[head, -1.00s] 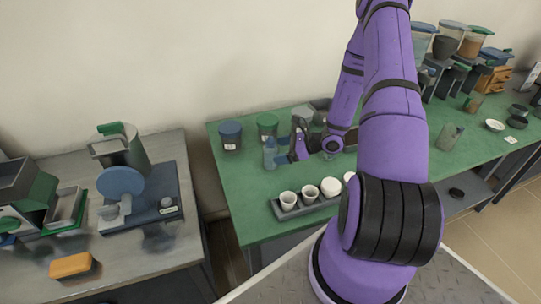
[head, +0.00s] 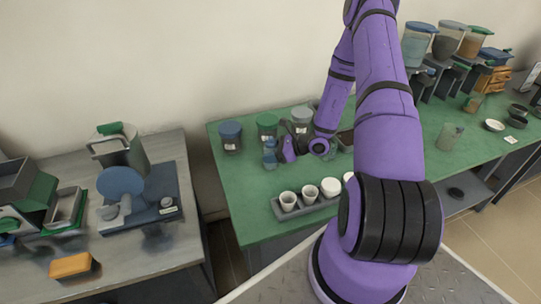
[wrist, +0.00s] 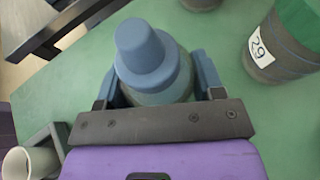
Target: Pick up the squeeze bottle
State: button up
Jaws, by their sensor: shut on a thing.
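The squeeze bottle (wrist: 150,58) has a blue conical cap and a body partly hidden below it. In the wrist view it stands between the two blue fingers of my gripper (wrist: 155,88), which is shut on it, one finger at each side. In the head view the bottle (head: 269,158) is small, at the left part of the green table, with my gripper (head: 279,152) at its right side. I cannot tell whether its base touches the table.
Lidded jars, one blue-topped (head: 230,136) and one green-topped (head: 267,127), stand behind the bottle. A grey rack (head: 292,212) of white cups is in front. The green table (head: 238,188) is clear at its left front. Grinders (head: 470,50) stand far right.

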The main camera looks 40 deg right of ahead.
jog(key=shift+r, duration=0.15)
notch_tip(320, 180, up, 10)
jog(key=shift+f, duration=0.1)
dwell(0.6)
